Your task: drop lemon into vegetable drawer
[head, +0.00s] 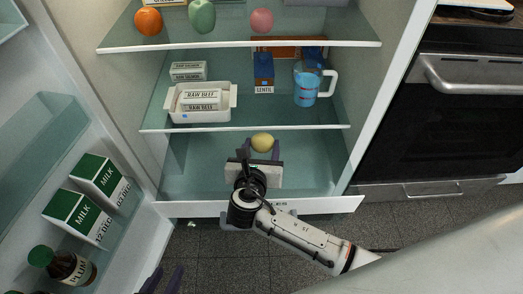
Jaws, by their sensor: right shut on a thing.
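The yellow lemon (262,141) is held between the dark fingers of my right gripper (262,148). It shows over the back part of the vegetable drawer (325,205), the bottom compartment of the open fridge. The drawer has a white front edge, and its visible floor looks empty. My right gripper and wrist hide part of the drawer's middle. I cannot tell how high the lemon is above the drawer floor. My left gripper (163,281) shows only its two dark fingertips at the bottom edge of the view, apart, with nothing between them.
A glass shelf (335,127) above the drawer holds a white dish (201,115), cartons and a blue measuring cup (307,85). The top shelf (340,43) holds fruit. The open door at left holds milk cartons (80,217) and a bottle (65,266). An oven (450,125) stands right.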

